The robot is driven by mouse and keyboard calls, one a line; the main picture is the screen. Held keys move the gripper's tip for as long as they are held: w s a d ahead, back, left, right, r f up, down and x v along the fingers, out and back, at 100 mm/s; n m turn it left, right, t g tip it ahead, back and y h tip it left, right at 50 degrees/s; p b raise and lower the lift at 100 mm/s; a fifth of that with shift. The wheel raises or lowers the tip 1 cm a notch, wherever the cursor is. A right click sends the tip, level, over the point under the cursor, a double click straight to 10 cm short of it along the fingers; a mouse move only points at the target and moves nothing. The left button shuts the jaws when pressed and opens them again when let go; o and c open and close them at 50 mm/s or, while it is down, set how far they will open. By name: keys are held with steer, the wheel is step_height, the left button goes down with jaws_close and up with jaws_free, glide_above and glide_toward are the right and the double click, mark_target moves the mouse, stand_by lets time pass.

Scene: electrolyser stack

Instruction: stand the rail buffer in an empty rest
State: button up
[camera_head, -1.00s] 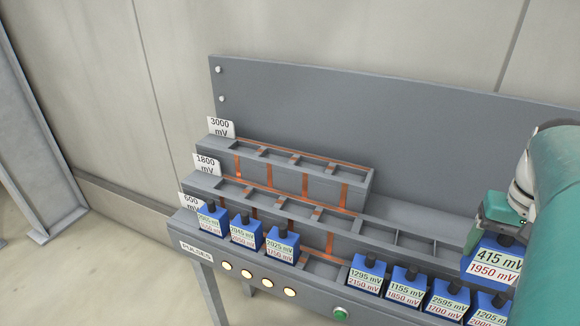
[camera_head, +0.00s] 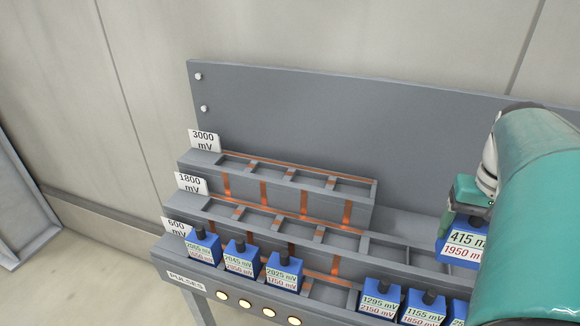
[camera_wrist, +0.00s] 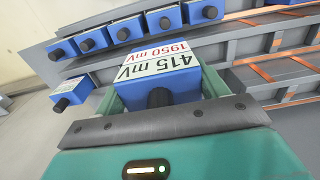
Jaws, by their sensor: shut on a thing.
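My gripper (camera_head: 464,212) is shut on a blue block (camera_head: 458,243) labelled 415 mV and 1950 mV, held above the right part of the rack. In the wrist view the green fingers (camera_wrist: 160,88) grip the block (camera_wrist: 158,66) from both sides, its dark knob toward me. No label reads rail buffer. The stepped grey rack (camera_head: 280,187) has tiers marked 3000, 1800 and 600 mV. The upper two tiers show empty copper-edged compartments. The front tier has one empty compartment (camera_head: 328,292) beside three blocks. Plain compartments (camera_head: 386,249) right of the 1800 mV row look empty. My arm hides the rack's right end.
Three blue blocks (camera_head: 241,258) stand front left; more (camera_head: 381,301) stand front right. A separate block (camera_wrist: 72,92) shows in the wrist view. Lit round buttons (camera_head: 246,303) line the front by a PULSES label. A grey back panel (camera_head: 300,115) rises behind the tiers.

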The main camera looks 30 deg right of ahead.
steer(key=w+f, duration=0.4)
steer(key=w+a+f, duration=0.1)
steer(key=w+f, duration=0.3)
steer(key=w, duration=0.1)
steer(key=w+a+f, duration=0.1)
steer(key=w+f, duration=0.2)
steer(key=w, duration=0.1)
steer(key=shift+w+f, duration=0.35)
steer(key=shift+f, duration=0.05)
steer(key=shift+s+f, duration=0.2)
steer(key=shift+f, duration=0.25)
steer(key=shift+w, duration=0.15)
steer(key=shift+f, duration=0.2)
steer(key=o, duration=1.3)
steer(key=shift+o, duration=0.2)
